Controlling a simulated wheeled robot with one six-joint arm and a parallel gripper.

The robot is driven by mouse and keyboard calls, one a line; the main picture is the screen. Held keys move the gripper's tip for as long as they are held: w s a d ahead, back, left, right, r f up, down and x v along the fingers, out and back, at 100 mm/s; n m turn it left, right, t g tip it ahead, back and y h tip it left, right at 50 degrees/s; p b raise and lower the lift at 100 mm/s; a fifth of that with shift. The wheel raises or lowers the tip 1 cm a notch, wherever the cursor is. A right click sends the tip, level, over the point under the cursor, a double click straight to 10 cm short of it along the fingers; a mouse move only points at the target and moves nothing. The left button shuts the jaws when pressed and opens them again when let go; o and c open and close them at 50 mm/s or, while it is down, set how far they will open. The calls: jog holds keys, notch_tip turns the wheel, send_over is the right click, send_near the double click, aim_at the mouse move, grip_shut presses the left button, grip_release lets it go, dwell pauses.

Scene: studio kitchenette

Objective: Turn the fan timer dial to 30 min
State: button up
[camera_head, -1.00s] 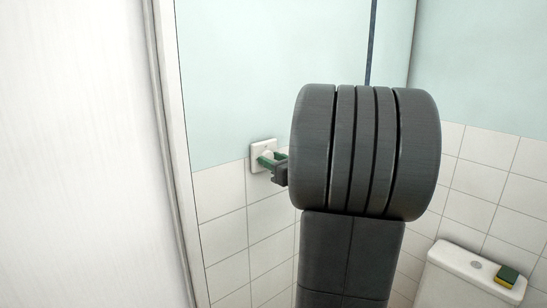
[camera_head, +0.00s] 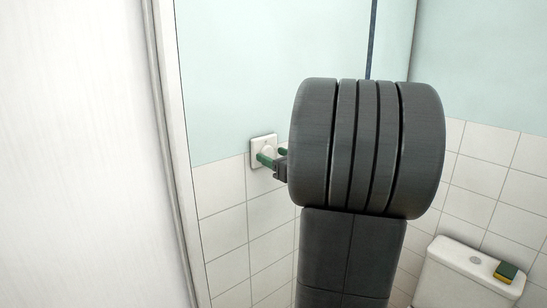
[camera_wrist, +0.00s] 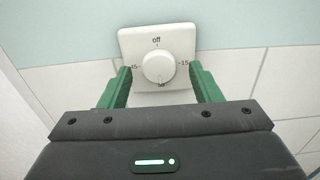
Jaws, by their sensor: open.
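The fan timer dial (camera_wrist: 158,67) is a round white knob on a square white wall plate (camera_wrist: 180,38). The plate reads "off" at the top, 15 at the right and 45 at the left; the bottom number looks like 30 and is partly hidden by the knob. A faint mark low on the knob points down toward that number. My gripper (camera_wrist: 159,73) is open, its green fingers on either side of the dial with gaps to it. In the head view the plate (camera_head: 257,143) is on the wall, with my gripper (camera_head: 273,156) in front, partly hidden by my arm.
A white door or panel (camera_head: 75,150) stands close on the left. White tiles (camera_head: 225,235) cover the lower wall. A toilet cistern (camera_head: 460,275) with a green and yellow sponge (camera_head: 507,271) on it is at the lower right.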

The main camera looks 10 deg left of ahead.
jog(key=b+v, duration=0.3)
jog(key=v, duration=1)
jog(key=shift+a, duration=0.1)
jog(key=p+x, duration=0.3)
jog(key=x, duration=1)
jog(key=shift+w+a, duration=0.2)
jog(key=shift+a, duration=0.05)
